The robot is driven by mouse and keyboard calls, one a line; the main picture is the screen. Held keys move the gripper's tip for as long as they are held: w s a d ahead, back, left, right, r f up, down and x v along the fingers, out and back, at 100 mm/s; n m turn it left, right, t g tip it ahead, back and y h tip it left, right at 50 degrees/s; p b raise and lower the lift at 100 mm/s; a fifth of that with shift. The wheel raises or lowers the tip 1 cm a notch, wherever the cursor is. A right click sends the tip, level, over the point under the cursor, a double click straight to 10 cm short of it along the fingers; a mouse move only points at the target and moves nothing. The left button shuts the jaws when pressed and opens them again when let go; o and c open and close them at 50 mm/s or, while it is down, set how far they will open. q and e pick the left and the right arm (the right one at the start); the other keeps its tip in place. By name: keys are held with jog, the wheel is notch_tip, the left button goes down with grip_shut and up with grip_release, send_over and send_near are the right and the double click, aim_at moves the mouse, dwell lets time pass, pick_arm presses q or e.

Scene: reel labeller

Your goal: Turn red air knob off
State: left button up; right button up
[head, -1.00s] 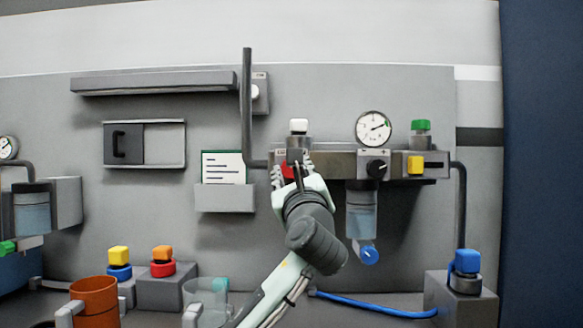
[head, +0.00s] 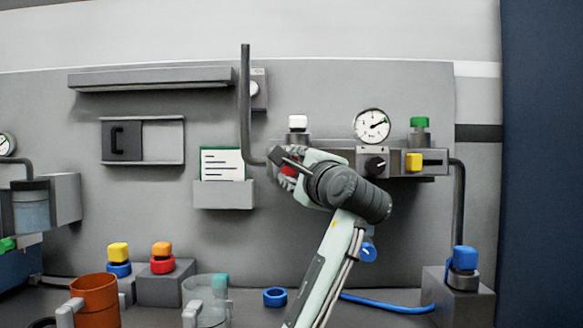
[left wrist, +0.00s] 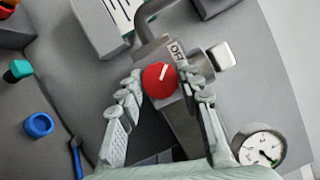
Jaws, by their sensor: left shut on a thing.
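The red air knob (head: 288,170) is on the valve block at the left end of the grey air unit on the back panel. It is mostly hidden in the head view by my left gripper (head: 282,165), which is shut on it from the front. In the left wrist view the round red knob (left wrist: 158,82) is between the fingers of my left gripper (left wrist: 162,92). Its white pointer line tilts up and a little right, roughly toward a white label (left wrist: 177,50) reading OFF. My right gripper is in neither view.
Right of the knob are a black knob (head: 375,165), a round gauge (head: 372,126) and a yellow block (head: 413,162). A white-capped fitting (head: 298,123) stands just above. A grey pipe (head: 245,110) and a card holder (head: 223,195) are left. A blue ring (head: 275,297) lies below.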

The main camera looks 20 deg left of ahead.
pick_arm(q)
jog(key=shift+n, duration=0.5)
jog(key=o, duration=1.2)
jog(key=shift+c, duration=0.2)
jog(key=r+v, duration=0.1)
jog(key=v, duration=1.1)
jog(key=shift+f, duration=0.2)
